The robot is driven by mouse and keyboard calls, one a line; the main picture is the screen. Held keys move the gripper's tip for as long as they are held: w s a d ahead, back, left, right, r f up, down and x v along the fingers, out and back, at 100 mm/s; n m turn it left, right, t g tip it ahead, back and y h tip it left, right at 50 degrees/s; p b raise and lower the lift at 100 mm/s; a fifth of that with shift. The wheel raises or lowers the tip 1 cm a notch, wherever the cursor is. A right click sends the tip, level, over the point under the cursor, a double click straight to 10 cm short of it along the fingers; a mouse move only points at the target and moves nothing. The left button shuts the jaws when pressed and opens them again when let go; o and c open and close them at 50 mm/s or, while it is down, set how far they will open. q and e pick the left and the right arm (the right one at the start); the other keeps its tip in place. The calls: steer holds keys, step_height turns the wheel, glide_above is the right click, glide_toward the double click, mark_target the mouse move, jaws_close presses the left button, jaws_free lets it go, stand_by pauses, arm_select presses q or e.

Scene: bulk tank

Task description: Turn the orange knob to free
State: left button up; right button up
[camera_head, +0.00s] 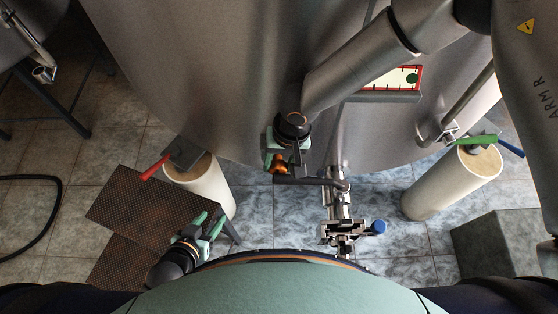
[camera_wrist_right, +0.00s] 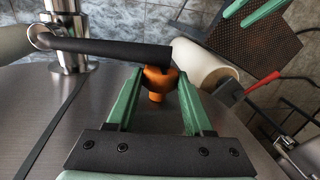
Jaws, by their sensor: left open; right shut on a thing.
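The orange knob (camera_head: 279,166) sits at the end of a dark lever handle (camera_head: 312,181) at the front of the steel tank. In the right wrist view the orange knob (camera_wrist_right: 157,84) lies between my two green fingers, with the black lever handle (camera_wrist_right: 105,47) just beyond. My right gripper (camera_head: 280,160) comes down from above and is shut on the knob; it also shows in the right wrist view (camera_wrist_right: 157,78). The fingers partly hide the knob in the head view. My left gripper (camera_head: 208,222) is open and empty, low and left, apart from the knob.
A steel valve (camera_head: 340,228) with a blue knob (camera_head: 378,227) stands below the lever handle. White posts stand left (camera_head: 203,188) and right (camera_head: 440,190), with red (camera_head: 154,167) and green (camera_head: 476,140) handles near their tops. A brown mesh platform (camera_head: 130,209) lies at left.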

jaws_close()
steer(key=shift+r+p, duration=0.2)
steer(key=shift+p, duration=0.7)
steer(key=h+p, duration=0.1)
steer(key=p, duration=0.2)
steer(key=shift+s+a+h+p, duration=0.2)
steer(key=shift+h+p, duration=0.1)
steer(key=shift+h, duration=0.1)
steer(key=shift+w+h+p, duration=0.1)
steer(key=shift+h+p, duration=0.2)
steer(key=shift+p, duration=0.35)
steer(key=shift+a+f+h+p, duration=0.1)
steer(key=shift+f+h+p, duration=0.1)
steer(key=shift+h+p, duration=0.35)
steer(key=shift+a+f+h, duration=0.1)
steer(key=shift+a+h, duration=0.05)
steer(key=shift+h, duration=0.6)
steer(key=shift+a+h+b, duration=0.1)
steer(key=shift+h+b, duration=0.5)
steer(key=shift+h, duration=0.3)
